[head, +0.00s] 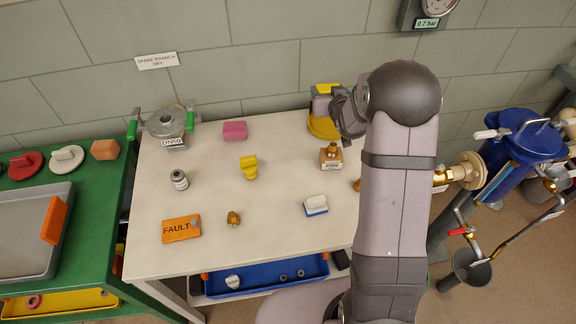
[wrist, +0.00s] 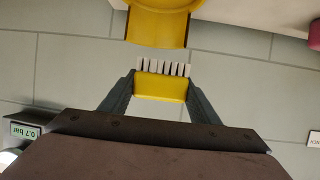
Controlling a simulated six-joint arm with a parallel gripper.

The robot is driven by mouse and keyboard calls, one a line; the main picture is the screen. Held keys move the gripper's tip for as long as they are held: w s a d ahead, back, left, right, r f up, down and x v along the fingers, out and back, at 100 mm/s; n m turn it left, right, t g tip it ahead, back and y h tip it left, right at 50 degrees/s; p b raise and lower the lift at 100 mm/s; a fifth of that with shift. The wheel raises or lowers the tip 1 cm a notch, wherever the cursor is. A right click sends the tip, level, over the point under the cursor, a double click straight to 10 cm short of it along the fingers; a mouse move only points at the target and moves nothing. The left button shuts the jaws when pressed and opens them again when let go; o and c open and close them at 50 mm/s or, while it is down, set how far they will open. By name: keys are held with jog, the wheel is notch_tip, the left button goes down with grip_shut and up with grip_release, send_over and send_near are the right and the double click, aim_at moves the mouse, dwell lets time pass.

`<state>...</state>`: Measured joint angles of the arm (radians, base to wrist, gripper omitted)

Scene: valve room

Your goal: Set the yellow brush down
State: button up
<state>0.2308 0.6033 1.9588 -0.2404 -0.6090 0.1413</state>
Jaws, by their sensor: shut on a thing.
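My gripper (wrist: 162,88) is shut on the yellow brush (wrist: 160,87), which shows its yellow body between the fingers and a row of pale bristles pointing away from them. In the head view the brush (head: 326,88) is at the table's back right, partly hidden by my gripper (head: 335,104). A yellow rounded holder or dish (head: 322,128) stands on the table just below it. In the wrist view this yellow holder (wrist: 158,28) lies just beyond the bristles, with a small gap in the picture.
A flanged valve (head: 166,122) stands at the back left. Bare tabletop lies between them.

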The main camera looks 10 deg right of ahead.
jog(key=s+d, duration=0.3)
jog(key=n+g+y, duration=0.4)
jog(key=n+y, duration=0.6)
jog(key=y, duration=0.1)
send_over(288, 171)
jog(key=f, duration=0.2)
jog(key=shift+w+d+f, duration=0.1)
jog(key=shift+f, duration=2.25)
jog(key=shift+w+f, duration=0.1)
jog(key=shift+f, duration=2.45)
jog(key=shift+s+f, duration=0.1)
jog(key=shift+f, duration=0.25)
jog(key=o, duration=1.1)
